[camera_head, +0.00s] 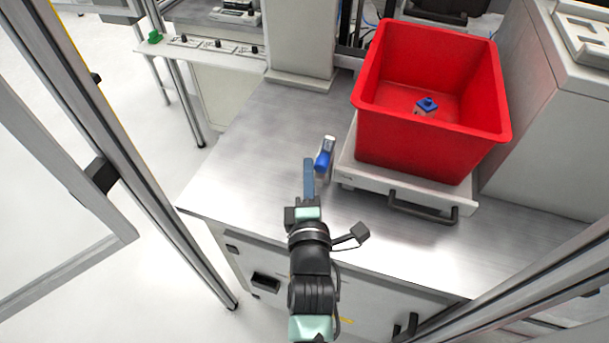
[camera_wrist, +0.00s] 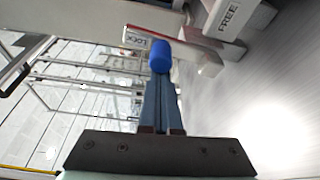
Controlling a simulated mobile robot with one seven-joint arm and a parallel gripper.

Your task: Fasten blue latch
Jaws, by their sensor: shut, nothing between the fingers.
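The blue latch (camera_head: 322,160) stands on the metal table just left of the red bin's platform, with a pale grey part at its far end. In the wrist view its blue rounded end (camera_wrist: 160,56) is straight ahead of the fingertips, beside a pale block marked "LOCK". A second pale block (camera_wrist: 232,18) marked "FREE" is to the right. My gripper (camera_head: 308,165) is shut and empty, its blue fingers close to the latch's left side. In the wrist view the fingertips (camera_wrist: 161,80) overlap the latch's lower edge; I cannot tell whether they touch it.
A red bin (camera_head: 430,140) with a small blue-topped object (camera_head: 426,105) inside sits on a pale platform (camera_head: 345,170) with a black handle (camera_head: 422,207). A grey pillar (camera_head: 302,40) stands behind. The table's left part (camera_head: 250,150) is bare. Metal frame posts flank the table.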

